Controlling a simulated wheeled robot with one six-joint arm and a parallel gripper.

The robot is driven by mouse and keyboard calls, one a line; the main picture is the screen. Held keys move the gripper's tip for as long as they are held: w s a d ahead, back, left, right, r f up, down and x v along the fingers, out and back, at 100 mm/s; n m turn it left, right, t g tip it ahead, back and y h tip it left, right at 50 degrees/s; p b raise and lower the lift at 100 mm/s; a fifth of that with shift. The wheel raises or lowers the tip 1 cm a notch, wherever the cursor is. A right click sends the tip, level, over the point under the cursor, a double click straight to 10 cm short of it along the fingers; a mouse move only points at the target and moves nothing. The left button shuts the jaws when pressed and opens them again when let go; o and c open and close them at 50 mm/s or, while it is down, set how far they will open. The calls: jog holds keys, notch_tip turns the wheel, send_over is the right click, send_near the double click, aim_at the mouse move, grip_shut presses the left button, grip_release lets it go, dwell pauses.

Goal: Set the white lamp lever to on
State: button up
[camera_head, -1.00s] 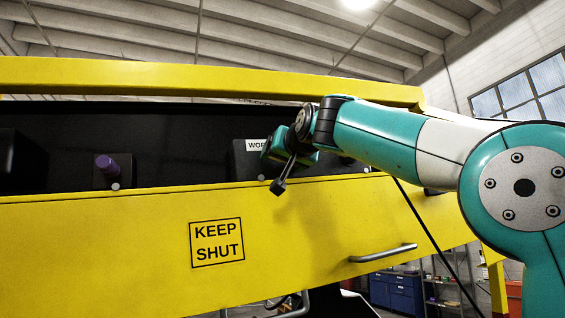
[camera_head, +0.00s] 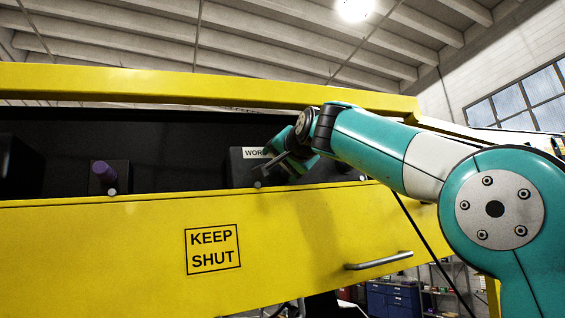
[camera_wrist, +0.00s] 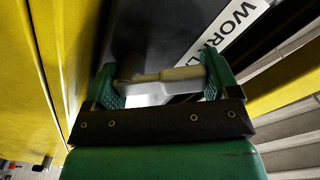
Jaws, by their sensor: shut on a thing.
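The white lever (camera_wrist: 168,76) lies between my two green fingertips in the wrist view, crossing from one finger to the other. My gripper (camera_wrist: 160,82) is shut on it. The lever is on a dark box (camera_head: 240,170) with a white label (camera_head: 256,153) beginning "WOR"; the label also shows in the wrist view (camera_wrist: 235,25), reading "WORK L" before it is cut off. In the head view my gripper (camera_head: 272,163) is in front of this box, and the lever cannot be made out there. Which end of its travel the lever is at cannot be told.
A purple knob (camera_head: 103,171) on another dark box stands left in the same recess. A yellow panel (camera_head: 120,240) marked "KEEP SHUT", with a grey handle (camera_head: 379,261), runs below. A yellow beam (camera_head: 180,85) runs above.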

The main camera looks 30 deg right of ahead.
jog(key=o, duration=0.8)
jog(key=s+a+b, duration=0.1)
jog(key=s, duration=0.7)
jog(key=s+a+b, duration=0.2)
jog(key=s, duration=0.7)
jog(key=shift+a, duration=0.25)
jog(key=shift+s, duration=0.1)
